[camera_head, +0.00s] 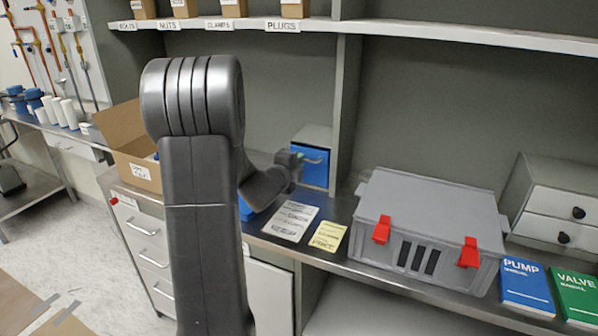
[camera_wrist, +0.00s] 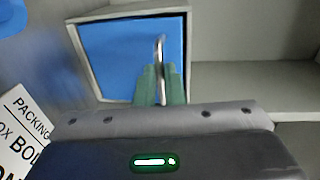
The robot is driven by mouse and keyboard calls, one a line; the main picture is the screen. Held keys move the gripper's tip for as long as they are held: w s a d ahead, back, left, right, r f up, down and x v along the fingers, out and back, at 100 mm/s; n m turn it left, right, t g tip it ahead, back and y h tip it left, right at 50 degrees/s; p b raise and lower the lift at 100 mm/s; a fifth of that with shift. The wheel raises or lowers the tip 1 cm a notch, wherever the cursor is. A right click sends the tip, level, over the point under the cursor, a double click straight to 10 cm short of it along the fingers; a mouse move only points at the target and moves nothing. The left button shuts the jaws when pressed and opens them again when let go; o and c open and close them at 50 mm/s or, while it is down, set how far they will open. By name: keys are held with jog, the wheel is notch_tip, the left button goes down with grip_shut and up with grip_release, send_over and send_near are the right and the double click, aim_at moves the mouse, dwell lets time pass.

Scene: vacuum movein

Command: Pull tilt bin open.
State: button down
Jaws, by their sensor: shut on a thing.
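The tilt bin (camera_head: 315,170) is a blue-fronted bin in a pale grey housing, at the back of the counter beside a dark upright panel. Its blue front fills the upper middle of the wrist view (camera_wrist: 112,52), with a metal bar handle (camera_wrist: 160,55) on it. The front looks nearly flush with its housing; I cannot tell whether it is tilted. My gripper (camera_wrist: 160,84) has green fingers shut on the handle. In the head view my gripper (camera_head: 298,158) is at the bin's front, and my arm hides part of the counter.
Paper sheets (camera_head: 291,221) and a yellow note (camera_head: 328,236) lie on the counter before the bin. A grey case (camera_head: 425,215) with red latches stands to the right. An open cardboard box (camera_head: 135,140) stands to the left. A shelf (camera_head: 400,30) runs above.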

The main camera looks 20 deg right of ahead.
jog(key=shift+s+a+f+t+h+b, duration=0.5)
jog(key=shift+f+b, duration=0.2)
jog(key=shift+b, duration=2.4)
jog(key=shift+s+a+f+t+h+b, duration=0.4)
jog(key=shift+a+f+h+b, duration=0.25)
jog(key=shift+b, duration=2.4)
jog(key=shift+s+a+f+b, duration=0.25)
jog(key=shift+f+b, duration=0.2)
jog(key=shift+b, duration=0.45)
jog(key=shift+s+a+f+b, duration=0.25)
jog(key=shift+f+b, duration=0.15)
jog(key=shift+b, duration=0.45)
jog(key=shift+f, duration=0.1)
jog(key=c, duration=1.5)
grip_release()
jog(key=shift+w+d+f, duration=0.1)
jog(key=shift+d, duration=0.05)
jog(key=shift+a, duration=0.2)
jog(key=v, duration=1.3)
jog(key=shift+s+a, duration=0.2)
jog(key=shift+s, duration=0.15)
